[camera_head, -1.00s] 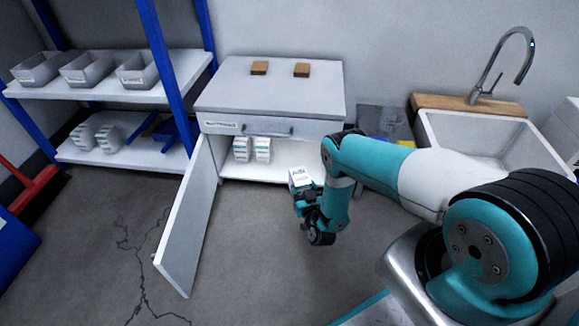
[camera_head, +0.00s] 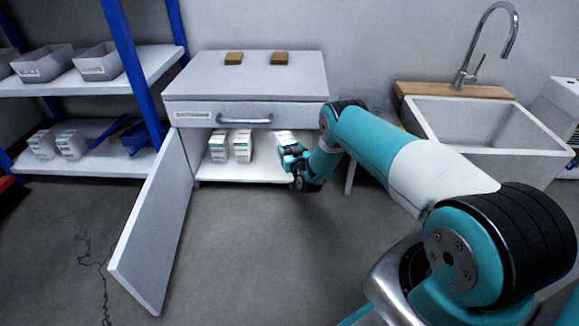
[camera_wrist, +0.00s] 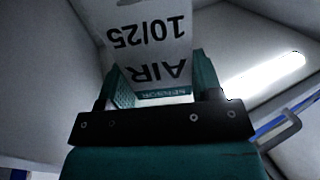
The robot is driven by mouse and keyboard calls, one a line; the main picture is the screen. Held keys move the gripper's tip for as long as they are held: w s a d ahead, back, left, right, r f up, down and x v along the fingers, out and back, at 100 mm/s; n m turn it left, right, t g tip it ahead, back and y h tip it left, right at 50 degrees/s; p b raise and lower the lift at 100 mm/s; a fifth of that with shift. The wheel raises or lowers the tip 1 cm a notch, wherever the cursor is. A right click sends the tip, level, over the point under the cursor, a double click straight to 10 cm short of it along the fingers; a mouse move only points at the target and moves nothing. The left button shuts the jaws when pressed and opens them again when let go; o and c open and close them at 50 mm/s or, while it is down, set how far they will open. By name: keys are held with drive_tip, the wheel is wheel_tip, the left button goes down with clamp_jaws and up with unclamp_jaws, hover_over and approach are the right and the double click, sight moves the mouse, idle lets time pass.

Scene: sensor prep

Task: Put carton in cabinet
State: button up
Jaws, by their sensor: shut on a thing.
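The white cabinet (camera_head: 245,88) stands against the back wall with its lower door (camera_head: 155,225) swung open to the left. My gripper (camera_head: 291,153) is at the right part of the lower opening, shut on a white carton (camera_head: 287,137). In the wrist view the held carton (camera_wrist: 150,40) fills the space between the fingers of my gripper (camera_wrist: 155,85), with "AIR 10/25" printed on it upside down. Two other white cartons (camera_head: 230,147) stand side by side on the cabinet's lower shelf (camera_head: 240,173), left of my gripper. Part of the held carton is hidden by the gripper.
A drawer with a handle (camera_head: 244,121) is closed above the opening. Two brown blocks (camera_head: 257,58) lie on the cabinet top. A blue-framed shelf (camera_head: 130,72) with grey bins stands left. A sink (camera_head: 485,130) stands right. Floor before the cabinet is clear.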

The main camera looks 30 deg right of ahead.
wheel_tip(320, 180, down, 5)
drive_tip(key=b, duration=0.3)
drive_tip(key=shift+w+r+b, duration=0.1)
drive_tip(key=shift+r+b, duration=0.1)
drive_tip(key=shift+b, duration=0.15)
drive_tip(key=shift+w+d, duration=0.1)
drive_tip(key=shift+r, duration=0.15)
drive_tip(key=shift+f, duration=0.2)
drive_tip(key=o, duration=1)
drive_tip(key=shift+r, duration=0.1)
